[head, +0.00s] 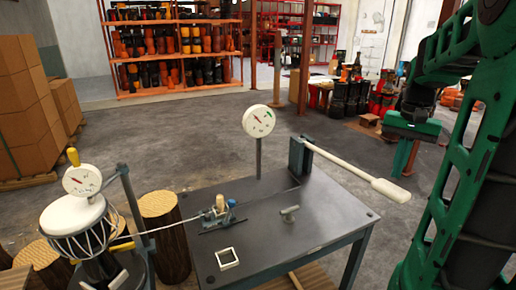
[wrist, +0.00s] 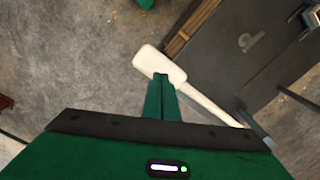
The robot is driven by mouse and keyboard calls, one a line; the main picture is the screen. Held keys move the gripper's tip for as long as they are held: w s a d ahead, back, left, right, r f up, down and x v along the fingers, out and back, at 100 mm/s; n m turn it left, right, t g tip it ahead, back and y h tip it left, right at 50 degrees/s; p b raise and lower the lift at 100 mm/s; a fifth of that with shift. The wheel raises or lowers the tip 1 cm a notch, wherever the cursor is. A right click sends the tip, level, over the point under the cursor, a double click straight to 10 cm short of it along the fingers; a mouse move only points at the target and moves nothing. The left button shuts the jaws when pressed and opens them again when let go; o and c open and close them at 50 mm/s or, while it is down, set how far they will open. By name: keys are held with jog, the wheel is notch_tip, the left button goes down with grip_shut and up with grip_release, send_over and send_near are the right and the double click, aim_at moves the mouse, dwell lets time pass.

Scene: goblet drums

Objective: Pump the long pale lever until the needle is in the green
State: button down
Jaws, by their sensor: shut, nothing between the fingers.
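The long pale lever (head: 345,163) runs from a dark upright bracket (head: 300,157) on the table out past its right edge, sloping down to a wide paddle end (head: 391,190). A round white gauge (head: 258,121) stands on a post behind the table; its red needle points to the upper left, and a small green mark shows at its right. My gripper (head: 401,173) is shut and empty, pointing down just above the paddle end. In the wrist view its fingertips (wrist: 161,78) overlap the lever's paddle (wrist: 153,62); I cannot tell whether they touch.
The dark table (head: 330,222) carries a small clamp fixture (head: 218,214), a grey knob (head: 289,213) and a white square frame (head: 228,258). A roped drum (head: 78,225) with a second gauge (head: 82,180) stands at left. The floor right of the table is clear beneath the paddle.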

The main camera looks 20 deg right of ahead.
dwell(0.5)
notch_tip(320, 180, down, 17)
notch_tip(320, 180, up, 16)
jog(key=shift+s+r, duration=0.15)
jog(key=shift+r, duration=0.35)
dwell(1.2)
dwell(0.6)
jog(key=shift+f, duration=8.7)
notch_tip(320, 180, up, 17)
jog(key=shift+s+r, duration=0.15)
jog(key=shift+r, duration=0.05)
